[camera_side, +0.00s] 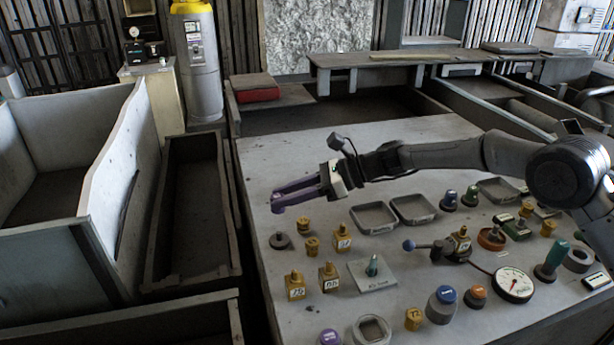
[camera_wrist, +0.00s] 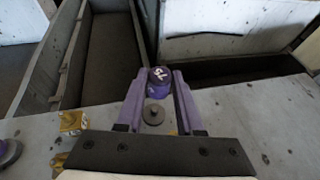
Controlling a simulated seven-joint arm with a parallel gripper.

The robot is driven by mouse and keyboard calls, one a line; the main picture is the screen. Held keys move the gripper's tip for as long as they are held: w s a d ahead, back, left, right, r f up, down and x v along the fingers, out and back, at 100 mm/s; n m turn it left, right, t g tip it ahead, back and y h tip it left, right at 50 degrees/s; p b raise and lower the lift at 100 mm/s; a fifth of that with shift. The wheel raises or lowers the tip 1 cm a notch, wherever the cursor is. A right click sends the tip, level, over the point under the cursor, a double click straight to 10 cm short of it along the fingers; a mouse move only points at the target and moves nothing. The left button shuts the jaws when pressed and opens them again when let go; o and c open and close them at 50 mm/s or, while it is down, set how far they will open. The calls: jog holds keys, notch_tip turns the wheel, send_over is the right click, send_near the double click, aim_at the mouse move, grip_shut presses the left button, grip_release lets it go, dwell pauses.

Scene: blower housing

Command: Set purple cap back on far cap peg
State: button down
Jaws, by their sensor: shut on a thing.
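My gripper (camera_side: 279,200) has purple fingers and reaches left over the table's far left part. It is shut on the purple cap (camera_wrist: 160,75), which shows between the fingertips in the wrist view with a white mark on its top. In the side view the cap is hard to tell from the purple fingers. The cap is held above the table. A low grey round base with a small raised centre (camera_side: 280,240), which looks like a bare cap peg, stands below the gripper; it also shows between the fingers in the wrist view (camera_wrist: 153,115).
Several brass blocks (camera_side: 296,286) stand nearer on the table (camera_side: 300,320). Another purple-topped piece (camera_side: 330,337) is at the near edge. Grey trays (camera_side: 374,217), a green-tipped peg on a plate (camera_side: 372,266) and a dial gauge (camera_side: 514,284) lie to the right. Bins (camera_side: 190,215) stand left.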

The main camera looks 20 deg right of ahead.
jog(key=shift+a+f, duration=0.1)
jog(key=shift+f, duration=2.45)
jog(key=shift+f, duration=0.8)
jog(key=shift+c, duration=0.3)
grip_release()
jog(key=shift+s+f, duration=0.1)
jog(key=shift+r, duration=3.9)
